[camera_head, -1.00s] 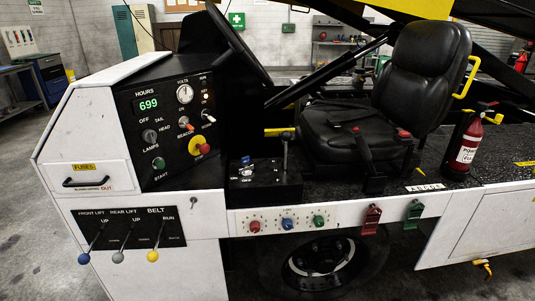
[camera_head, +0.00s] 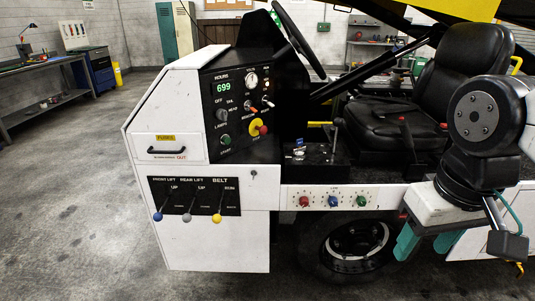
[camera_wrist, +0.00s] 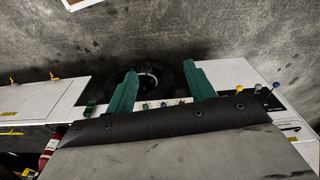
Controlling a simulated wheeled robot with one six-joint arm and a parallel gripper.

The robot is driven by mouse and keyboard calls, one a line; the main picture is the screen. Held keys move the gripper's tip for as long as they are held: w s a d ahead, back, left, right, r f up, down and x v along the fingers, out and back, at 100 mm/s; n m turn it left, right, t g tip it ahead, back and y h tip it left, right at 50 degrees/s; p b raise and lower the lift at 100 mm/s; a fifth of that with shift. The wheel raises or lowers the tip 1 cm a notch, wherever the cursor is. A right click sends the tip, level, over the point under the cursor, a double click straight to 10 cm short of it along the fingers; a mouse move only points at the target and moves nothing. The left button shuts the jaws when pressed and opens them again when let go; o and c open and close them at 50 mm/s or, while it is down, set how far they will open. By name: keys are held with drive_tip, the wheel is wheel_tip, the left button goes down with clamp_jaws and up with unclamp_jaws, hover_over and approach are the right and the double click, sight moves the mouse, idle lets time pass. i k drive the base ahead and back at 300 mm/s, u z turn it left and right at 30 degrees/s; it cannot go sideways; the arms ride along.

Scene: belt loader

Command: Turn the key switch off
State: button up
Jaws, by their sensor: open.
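The dark control panel (camera_head: 242,110) on the loader's white housing faces me. A small silvery handle at its upper right, below a RUN label, looks like the key switch (camera_head: 268,103); its exact position is too small to read. My gripper (camera_head: 427,242) is at the lower right, well right of and below the panel, in front of the seat side. In the wrist view my gripper (camera_wrist: 163,85) shows two teal fingers spread apart with nothing between them. The key switch cannot be made out in the wrist view.
A yellow-and-red stop button (camera_head: 259,128) and an orange-tipped switch (camera_head: 254,109) sit close to the key switch. The steering wheel (camera_head: 298,38) rises to its right. Lift levers (camera_head: 188,203) stick out below. Open floor (camera_head: 75,190) lies at left.

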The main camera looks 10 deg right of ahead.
sight(296, 152)
drive_tip(key=k, duration=0.6)
drive_tip(key=u, duration=0.5)
drive_tip(key=i, duration=1.5)
drive_tip(key=z, duration=0.2)
